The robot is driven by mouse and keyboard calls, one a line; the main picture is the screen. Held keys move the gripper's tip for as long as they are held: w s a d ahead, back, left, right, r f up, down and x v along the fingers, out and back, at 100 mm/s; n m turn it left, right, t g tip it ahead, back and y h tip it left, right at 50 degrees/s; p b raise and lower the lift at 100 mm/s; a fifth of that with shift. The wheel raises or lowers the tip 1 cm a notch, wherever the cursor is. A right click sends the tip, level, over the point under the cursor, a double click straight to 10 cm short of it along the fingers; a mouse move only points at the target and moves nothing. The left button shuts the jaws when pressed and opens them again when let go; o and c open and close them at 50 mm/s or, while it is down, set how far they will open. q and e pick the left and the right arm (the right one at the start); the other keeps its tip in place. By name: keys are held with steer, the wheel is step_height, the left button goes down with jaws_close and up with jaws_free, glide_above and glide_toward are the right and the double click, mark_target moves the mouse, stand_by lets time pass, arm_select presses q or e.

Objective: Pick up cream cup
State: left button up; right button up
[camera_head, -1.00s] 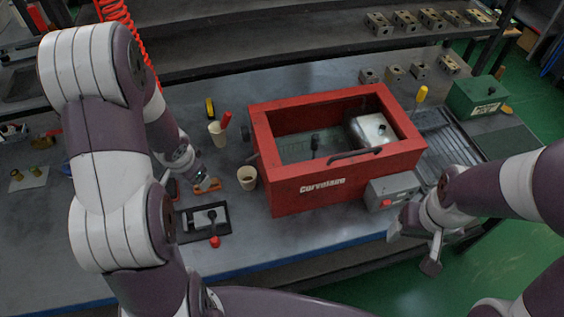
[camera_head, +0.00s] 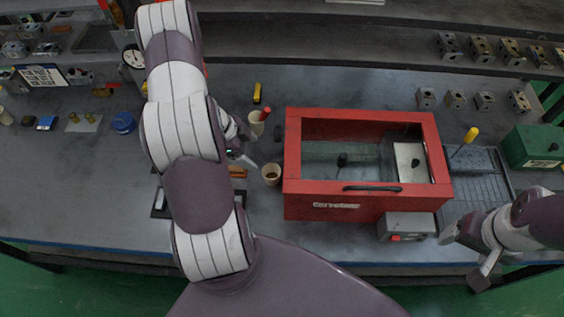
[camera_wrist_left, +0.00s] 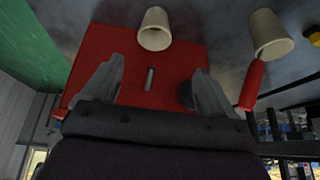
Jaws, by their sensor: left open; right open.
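Two cream cups stand on the grey table left of the red box. The nearer cup (camera_head: 271,175) looks empty; it also shows in the left wrist view (camera_wrist_left: 155,29). The farther cup (camera_head: 256,127) holds a red-handled tool and also shows in the left wrist view (camera_wrist_left: 270,36). My left gripper (camera_head: 249,148) is open and empty, just left of the cups. In the left wrist view its fingers (camera_wrist_left: 153,80) are spread, with the nearer cup beyond their tips and apart from them. My right gripper (camera_head: 464,258) is open and empty off the table's front edge at the right.
The red box (camera_head: 365,203) with a grey control unit (camera_head: 406,226) stands right of the cups. A yellow item (camera_head: 257,93) lies behind them. An orange piece (camera_head: 237,171) lies left of the nearer cup. My left arm hides part of the table.

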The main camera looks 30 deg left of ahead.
mark_target(272, 171)
arm_select(q)
steer(key=shift+m+h, duration=0.4)
steer(key=shift+h, duration=0.1)
steer(key=x, duration=0.2)
steer(key=s+x, duration=0.1)
steer(key=x, duration=0.4)
steer(key=shift+s+d+f+p, duration=0.1)
steer(key=shift+d+f+p, duration=0.15)
steer(key=shift+d+p, duration=0.1)
steer(key=x, duration=0.1)
steer(key=p+x, duration=0.1)
steer(key=x, duration=0.1)
steer(key=a+x, duration=0.1)
steer(key=x, duration=0.1)
steer(key=shift+w+d+f+p, duration=0.15)
steer(key=shift+w+f+p, duration=0.1)
steer(key=shift+f+p, duration=0.15)
steer(key=shift+r, duration=0.1)
steer(key=shift+c, duration=1)
steer(key=c, duration=0.9)
steer(key=shift+c, duration=0.2)
arm_select(e)
steer(key=r, duration=0.3)
steer(key=shift+w+r, duration=0.1)
steer(key=shift+w, duration=0.3)
